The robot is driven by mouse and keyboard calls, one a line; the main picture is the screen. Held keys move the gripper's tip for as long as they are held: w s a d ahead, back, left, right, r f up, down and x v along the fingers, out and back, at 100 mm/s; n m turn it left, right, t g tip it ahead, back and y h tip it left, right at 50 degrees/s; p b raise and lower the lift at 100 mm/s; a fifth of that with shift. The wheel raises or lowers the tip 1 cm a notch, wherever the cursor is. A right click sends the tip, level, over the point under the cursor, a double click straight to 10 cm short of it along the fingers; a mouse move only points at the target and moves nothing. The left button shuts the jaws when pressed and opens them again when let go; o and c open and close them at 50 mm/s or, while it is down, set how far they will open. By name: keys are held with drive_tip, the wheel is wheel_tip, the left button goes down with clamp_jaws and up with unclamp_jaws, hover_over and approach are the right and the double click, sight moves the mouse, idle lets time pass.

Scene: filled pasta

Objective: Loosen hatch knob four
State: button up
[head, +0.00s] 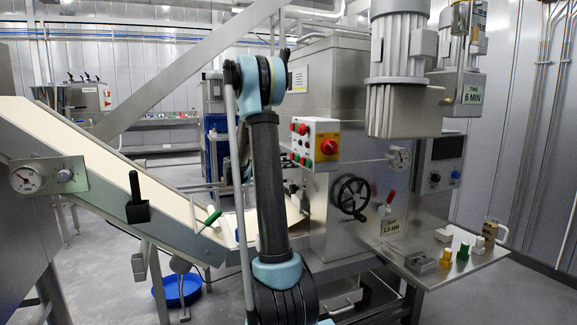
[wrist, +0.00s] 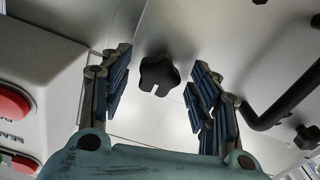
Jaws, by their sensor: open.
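A black lobed hatch knob (wrist: 159,75) sits on a pale metal panel (wrist: 150,120) in the wrist view. My gripper (wrist: 161,82) is open, its two blue-padded fingers on either side of the knob. A gap shows between the knob and each finger, and nothing is held. I cannot tell how far the fingertips are from the panel. A second black knob (wrist: 306,137) is at the right edge, near a bent black handle (wrist: 284,108). No knob number is readable. In the head view my arm hides the gripper and the hatch knobs.
A control box with red buttons (wrist: 12,103) stands close on the left in the wrist view; it also shows in the head view (head: 315,143). A black handwheel (head: 352,196), a sloping conveyor (head: 110,165) and a shelf with small blocks (head: 480,258) are around the machine.

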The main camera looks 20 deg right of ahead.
drive_tip(key=c, duration=1.1)
drive_tip(key=shift+o, duration=0.2)
drive_tip(key=shift+n, duration=0.4)
drive_tip(key=n, duration=1)
drive_tip(key=shift+w, duration=0.1)
drive_tip(key=shift+n, duration=9.9)
